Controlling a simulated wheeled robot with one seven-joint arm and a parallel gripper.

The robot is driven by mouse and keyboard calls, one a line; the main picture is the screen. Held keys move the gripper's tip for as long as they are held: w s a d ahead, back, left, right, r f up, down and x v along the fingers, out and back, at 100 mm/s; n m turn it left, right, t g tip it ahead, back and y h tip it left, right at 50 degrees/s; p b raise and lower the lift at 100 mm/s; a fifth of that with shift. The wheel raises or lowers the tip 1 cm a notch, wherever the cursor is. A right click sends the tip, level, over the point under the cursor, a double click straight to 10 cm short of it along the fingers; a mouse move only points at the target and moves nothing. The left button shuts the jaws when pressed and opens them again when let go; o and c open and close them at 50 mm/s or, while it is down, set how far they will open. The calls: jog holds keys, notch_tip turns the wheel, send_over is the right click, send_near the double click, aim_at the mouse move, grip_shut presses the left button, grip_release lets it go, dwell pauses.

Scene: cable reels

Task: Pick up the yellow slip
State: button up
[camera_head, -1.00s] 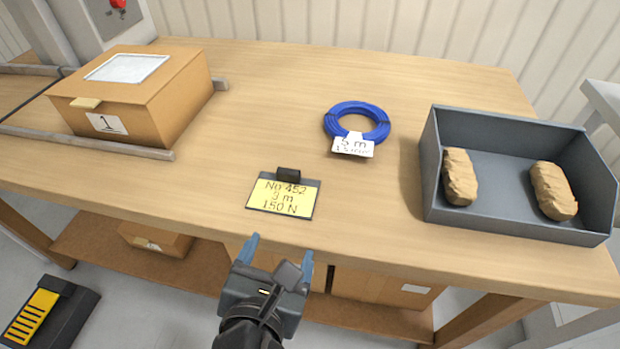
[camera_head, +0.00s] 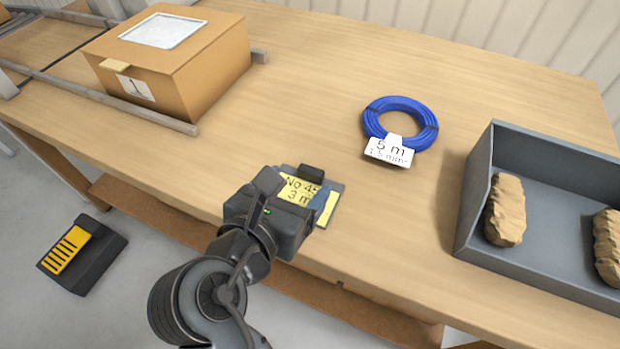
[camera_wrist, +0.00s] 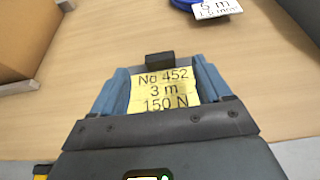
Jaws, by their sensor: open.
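The yellow slip (camera_head: 296,190) lies on a dark clipboard (camera_head: 313,173) near the front edge of the table. In the wrist view the slip (camera_wrist: 165,90) reads "No 452, 3 m, 150 N", and the board's black clip (camera_wrist: 159,61) shows above it. My gripper (camera_wrist: 162,84) is open, with one blue finger on each side of the slip. In the head view my gripper (camera_head: 300,200) covers the lower left part of the slip. I cannot tell whether the fingers touch the slip or the board.
A blue cable coil (camera_head: 372,125) with a white tag (camera_head: 389,151) lies behind the clipboard. A grey bin (camera_head: 478,190) with brown lumps (camera_head: 505,210) stands at the right. A cardboard box (camera_head: 190,75) sits between rails at the left. The table between them is clear.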

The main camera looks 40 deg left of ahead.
aim_at(310, 171)
jog(key=shift+f+x, duration=0.1)
jog(key=shift+x, duration=1.5)
jog(key=shift+f+x, duration=0.15)
jog(key=shift+x, duration=1.45)
jog(key=shift+s+a, duration=0.1)
jog(key=shift+s, duration=0.05)
jog(key=shift+c, duration=0.4)
jog(key=c, duration=1.1)
